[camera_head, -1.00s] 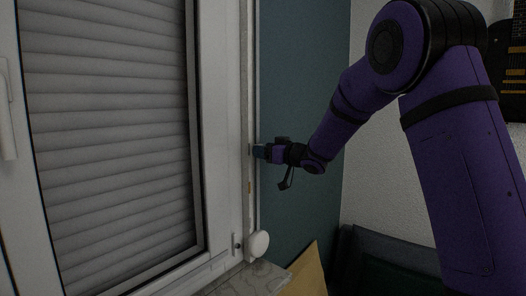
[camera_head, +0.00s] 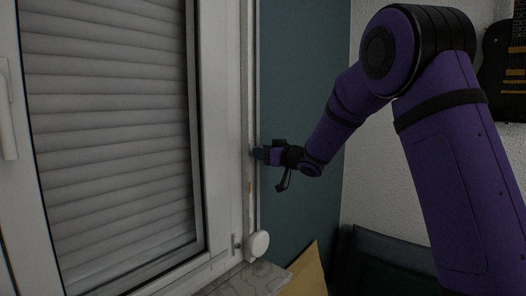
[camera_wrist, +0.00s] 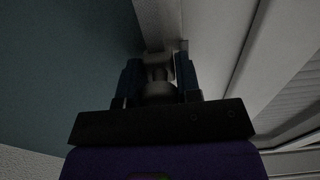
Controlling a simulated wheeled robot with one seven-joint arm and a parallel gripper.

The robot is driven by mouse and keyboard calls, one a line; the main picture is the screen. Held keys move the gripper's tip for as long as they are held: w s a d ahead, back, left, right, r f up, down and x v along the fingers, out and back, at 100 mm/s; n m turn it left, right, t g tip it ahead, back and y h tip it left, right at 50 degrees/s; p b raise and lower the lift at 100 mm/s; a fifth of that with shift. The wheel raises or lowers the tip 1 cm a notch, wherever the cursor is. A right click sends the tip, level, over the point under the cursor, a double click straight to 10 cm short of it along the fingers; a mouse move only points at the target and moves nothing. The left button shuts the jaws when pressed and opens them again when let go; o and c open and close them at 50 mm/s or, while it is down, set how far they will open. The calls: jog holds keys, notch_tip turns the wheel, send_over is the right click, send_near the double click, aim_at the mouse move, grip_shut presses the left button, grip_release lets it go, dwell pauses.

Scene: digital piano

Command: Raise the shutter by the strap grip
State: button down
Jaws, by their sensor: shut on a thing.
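The grey slatted shutter (camera_head: 110,130) covers the window pane fully in the head view. The strap runs down the wall strip right of the window frame (camera_head: 215,150), above a round white strap winder (camera_head: 259,244). My gripper (camera_head: 258,153) is at the strap, about mid-height of the picture. In the wrist view my gripper (camera_wrist: 159,75) has its two dark fingers on either side of the pale strap grip (camera_wrist: 158,70) and is shut on it. The fingers hide part of the strap in the head view.
A white window handle (camera_head: 6,110) is at the far left. A stone sill (camera_head: 245,278) and a tan board-like thing (camera_head: 307,270) are below. A dark guitar (camera_head: 506,70) hangs on the wall at right. A teal wall (camera_head: 300,90) lies behind my arm.

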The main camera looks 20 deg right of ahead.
aim_at(254, 222)
notch_tip(254, 222, down, 26)
jog(key=shift+s+r, duration=0.1)
jog(key=shift+s, duration=0.05)
jog(key=c, duration=1)
grip_release()
jog(key=shift+f, duration=0.2)
jog(key=shift+o, duration=0.9)
jog(key=shift+r, duration=0.15)
jog(key=v, duration=1)
jog(key=shift+s+d, duration=0.25)
jog(key=shift+r, duration=0.1)
